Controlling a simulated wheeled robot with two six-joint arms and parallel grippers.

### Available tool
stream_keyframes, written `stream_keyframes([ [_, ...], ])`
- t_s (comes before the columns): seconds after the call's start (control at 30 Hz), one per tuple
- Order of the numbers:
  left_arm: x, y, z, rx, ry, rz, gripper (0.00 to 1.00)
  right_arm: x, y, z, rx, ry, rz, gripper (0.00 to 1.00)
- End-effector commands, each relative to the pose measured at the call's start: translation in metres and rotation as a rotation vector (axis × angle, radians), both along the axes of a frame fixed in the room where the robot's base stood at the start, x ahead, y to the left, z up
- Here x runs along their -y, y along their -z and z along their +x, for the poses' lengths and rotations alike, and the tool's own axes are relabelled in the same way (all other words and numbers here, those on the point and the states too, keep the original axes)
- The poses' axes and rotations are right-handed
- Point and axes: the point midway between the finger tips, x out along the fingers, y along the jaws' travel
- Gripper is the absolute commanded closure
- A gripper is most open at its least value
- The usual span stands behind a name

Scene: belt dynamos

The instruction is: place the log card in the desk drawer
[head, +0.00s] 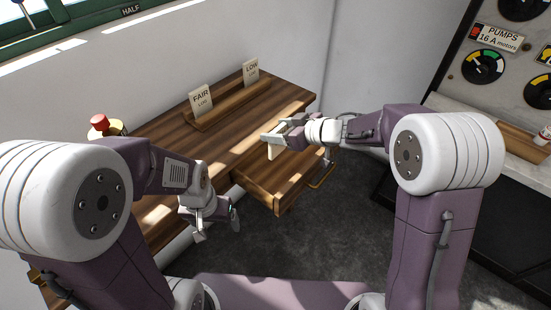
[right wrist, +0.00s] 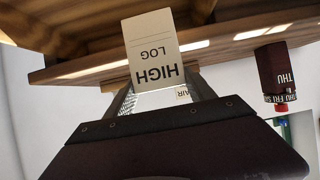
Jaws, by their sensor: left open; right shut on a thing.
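The log card is a pale card reading HIGH LOG (right wrist: 153,55), upside down in the right wrist view. My right gripper (head: 271,138) is shut on it; the fingers (right wrist: 155,98) hold the card's lettered end. In the head view the gripper is above the open desk drawer (head: 260,193), near its desk-side end. The drawer is wooden and pulled out from the desk, with a brass-coloured handle at its front. The gripper hides part of it. My left gripper (head: 217,228) is open and empty, low in front of the desk, left of the drawer.
The wooden desk (head: 165,130) carries a rack (head: 232,102) holding a FAIR LOG card (head: 201,99) and a LOW card (head: 251,69). A red knob (head: 99,120) stands at the desk's left. A dark block marked THU (right wrist: 273,68) shows in the right wrist view. A gauge panel (head: 500,45) stands right.

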Motion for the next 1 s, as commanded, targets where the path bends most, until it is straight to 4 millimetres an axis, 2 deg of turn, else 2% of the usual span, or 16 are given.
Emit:
stream_keyframes([
  [0.03, 0.0, 0.011, 0.0, 0.0, 0.0, 0.0, 0.18, 0.0, 0.017, -0.001, -0.005, 0.0, -0.001, 0.76],
  [0.1, 0.0, 0.02, 0.0, 0.0, 0.0, 0.0, 0.18, 0.0, 0.033, -0.001, -0.006, 0.001, -0.001, 0.76],
  [0.2, 0.0, 0.026, 0.0, 0.0, 0.0, 0.0, 0.18, 0.0, 0.046, 0.0, -0.004, 0.001, -0.001, 0.76],
  [0.37, 0.0, 0.028, 0.0, 0.0, 0.0, 0.0, 0.18, 0.0, 0.051, 0.0, -0.003, 0.001, 0.0, 0.76],
  [0.5, 0.0, 0.046, 0.0, 0.0, 0.0, 0.0, 0.18, 0.0, 0.083, -0.001, -0.005, 0.0, 0.0, 0.76],
  [0.6, 0.0, 0.052, 0.0, 0.0, 0.0, 0.0, 0.18, 0.0, 0.096, 0.0, -0.004, 0.001, -0.001, 0.76],
  [1.0, 0.0, 0.052, 0.0, 0.0, 0.0, 0.0, 0.18, 0.0, 0.1, 0.0, -0.003, 0.001, -0.001, 0.76],
])
